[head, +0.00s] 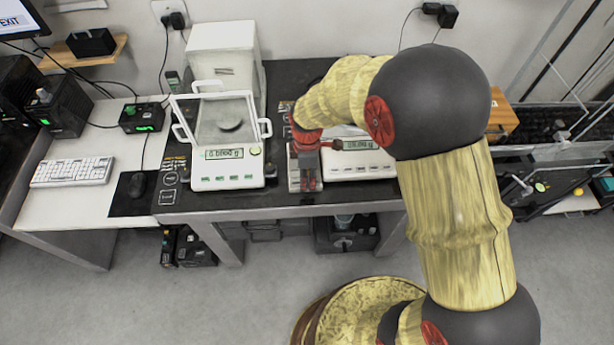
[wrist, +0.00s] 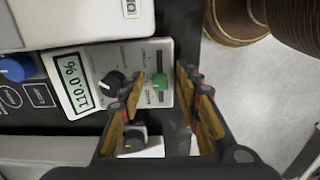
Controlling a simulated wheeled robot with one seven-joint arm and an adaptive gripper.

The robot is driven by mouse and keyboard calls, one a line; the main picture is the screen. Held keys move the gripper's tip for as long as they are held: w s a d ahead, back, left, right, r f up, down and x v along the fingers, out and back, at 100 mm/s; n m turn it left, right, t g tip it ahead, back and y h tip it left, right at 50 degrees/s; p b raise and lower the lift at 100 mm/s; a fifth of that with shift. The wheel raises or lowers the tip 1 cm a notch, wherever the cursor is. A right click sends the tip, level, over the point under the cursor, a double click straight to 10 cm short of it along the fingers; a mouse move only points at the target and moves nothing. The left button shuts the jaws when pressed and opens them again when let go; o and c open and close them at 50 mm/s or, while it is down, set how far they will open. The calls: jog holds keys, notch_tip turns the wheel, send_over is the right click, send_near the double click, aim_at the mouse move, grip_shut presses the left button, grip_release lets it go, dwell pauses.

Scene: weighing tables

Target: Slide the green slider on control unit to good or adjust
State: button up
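The control unit is a pale panel that shows in the wrist view (wrist: 120,60), with a display reading 110.0 %, a black knob (wrist: 111,82) and a green slider (wrist: 160,82) in a short slot. In the head view the control unit (head: 293,178) is mostly covered by my arm, and the slider is hidden. My gripper (head: 307,178) hangs over the unit between the two balances. In the wrist view my gripper (wrist: 162,78) is open, with the green slider appearing between its fingertips. Whether the fingers touch it, I cannot tell.
A balance with a clear draft shield (head: 228,150) stands left of the unit. Another scale (head: 355,168) stands close on the right, partly behind my arm. A blue knob (wrist: 12,68) and another dark knob (wrist: 134,142) are nearby. The table's front edge (head: 270,208) is close.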

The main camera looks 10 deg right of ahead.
jog(key=shift+c, duration=0.4)
jog(key=c, duration=0.7)
grip_shut()
